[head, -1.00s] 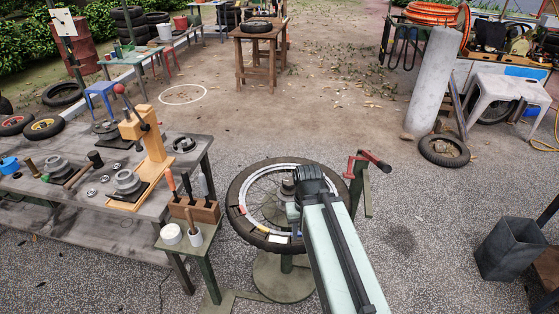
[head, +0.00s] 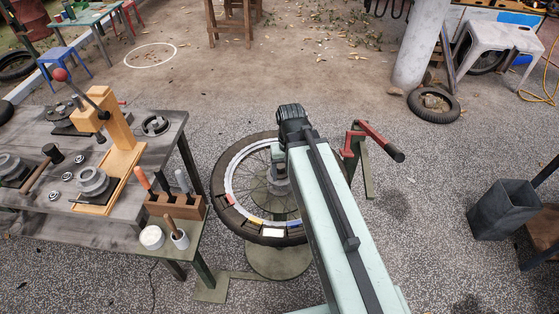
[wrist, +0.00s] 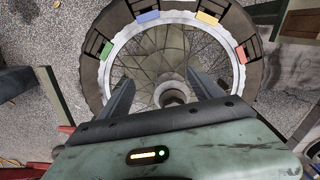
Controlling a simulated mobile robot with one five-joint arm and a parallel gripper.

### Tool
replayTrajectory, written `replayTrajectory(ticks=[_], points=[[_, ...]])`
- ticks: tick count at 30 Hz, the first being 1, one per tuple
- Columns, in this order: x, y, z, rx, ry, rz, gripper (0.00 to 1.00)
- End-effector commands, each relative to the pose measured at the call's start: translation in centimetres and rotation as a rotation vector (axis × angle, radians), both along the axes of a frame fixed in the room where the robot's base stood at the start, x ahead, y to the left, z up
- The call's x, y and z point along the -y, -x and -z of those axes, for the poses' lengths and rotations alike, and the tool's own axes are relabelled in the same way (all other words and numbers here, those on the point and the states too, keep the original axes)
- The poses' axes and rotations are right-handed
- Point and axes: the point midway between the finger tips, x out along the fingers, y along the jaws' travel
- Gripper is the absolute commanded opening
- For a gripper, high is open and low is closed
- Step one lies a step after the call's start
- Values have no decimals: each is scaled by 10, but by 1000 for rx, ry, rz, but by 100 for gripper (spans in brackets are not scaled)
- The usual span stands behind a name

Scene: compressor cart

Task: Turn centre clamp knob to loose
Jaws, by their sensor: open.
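The wheel (head: 228,200) lies flat on a round-based stand, with its dark tyre and spokes; it also shows in the wrist view (wrist: 97,50). The centre clamp knob (wrist: 172,97) is a round, dark-grey piece at the wheel's hub. In the head view my arm's end covers part of the hub, and a grey part of the knob (head: 279,187) shows beside it. My gripper (wrist: 159,78) is open and points down over the wheel, one finger on each side of the hub. The housing hides the knob's near side. I cannot tell whether the fingers touch it.
A workbench (head: 160,175) with a press and a tool rack (head: 180,207) is on the left. A dark bin (head: 497,208) stands on the right.

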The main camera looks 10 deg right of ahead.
Motion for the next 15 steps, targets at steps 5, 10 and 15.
replayTrajectory(ticks=[5, 10, 15], points=[[0, -86, 5, 0, 0, 233, 77], [1, -127, 7, 0, 0, 397, 77], [2, -129, 8, 0, 0, 427, 77]])
